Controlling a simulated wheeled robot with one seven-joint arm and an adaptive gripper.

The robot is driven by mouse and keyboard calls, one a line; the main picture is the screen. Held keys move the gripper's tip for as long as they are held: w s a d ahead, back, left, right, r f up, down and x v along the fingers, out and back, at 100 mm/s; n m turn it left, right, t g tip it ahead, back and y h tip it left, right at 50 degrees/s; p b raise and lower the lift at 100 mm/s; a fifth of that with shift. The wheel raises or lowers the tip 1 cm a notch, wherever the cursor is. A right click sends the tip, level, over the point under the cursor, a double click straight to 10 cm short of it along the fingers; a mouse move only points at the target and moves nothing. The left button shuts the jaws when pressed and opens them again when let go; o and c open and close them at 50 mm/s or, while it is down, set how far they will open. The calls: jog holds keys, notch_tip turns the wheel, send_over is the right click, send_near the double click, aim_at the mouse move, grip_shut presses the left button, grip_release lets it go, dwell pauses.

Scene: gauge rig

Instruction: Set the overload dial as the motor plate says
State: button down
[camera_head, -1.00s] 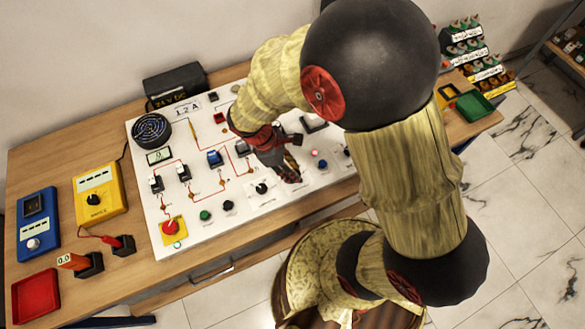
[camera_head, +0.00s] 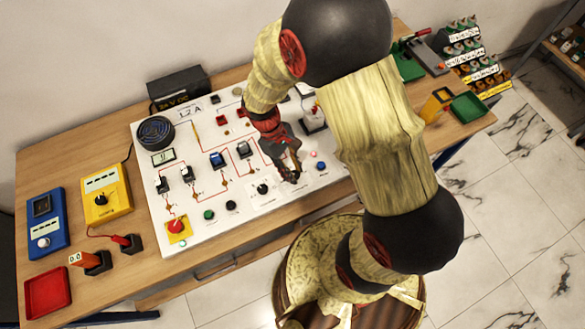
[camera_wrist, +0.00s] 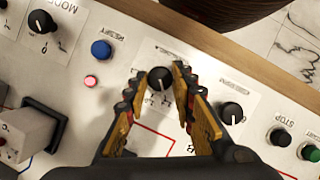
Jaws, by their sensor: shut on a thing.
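My gripper (camera_head: 290,174) is down at the front right part of the white panel (camera_head: 150,205). In the wrist view my gripper (camera_wrist: 160,72) has its fingers on either side of a black dial knob (camera_wrist: 159,79) with a white pointer line, and is shut on it. The knob's scale is partly covered and its print is too small to read. In the head view the gripper hides this knob. The motor plate (camera_head: 190,112), beside the round black motor fan (camera_head: 156,132), reads 1.2 A.
A second black dial (camera_wrist: 232,113) is close to the right finger in the wrist view. A blue button (camera_wrist: 101,49) and a small red lamp (camera_wrist: 91,82) are to the left. STOP and green buttons (camera_wrist: 310,152) are farther right.

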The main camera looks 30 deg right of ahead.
dwell(0.4)
jog(key=c, duration=1.5)
grip_release()
jog(key=shift+r, duration=0.1)
jog(key=v, duration=1.2)
jog(key=s+d+r+m+t+y+b, duration=0.1)
jog(key=s+r+t, duration=0.3)
jog(key=r, duration=0.4)
jog(key=s+d+r+m+t+y+b, duration=0.1)
jog(key=s+r+m+t+b, duration=0.2)
jog(key=r, duration=0.5)
jog(key=s+m+t, duration=0.1)
jog(key=s+t, duration=0.1)
jog(key=s, duration=0.1)
jog(key=shift+s+d+r+m+t, duration=0.15)
jog(key=shift+s+r+m+t, duration=0.05)
jog(key=shift+s+m+t, duration=0.15)
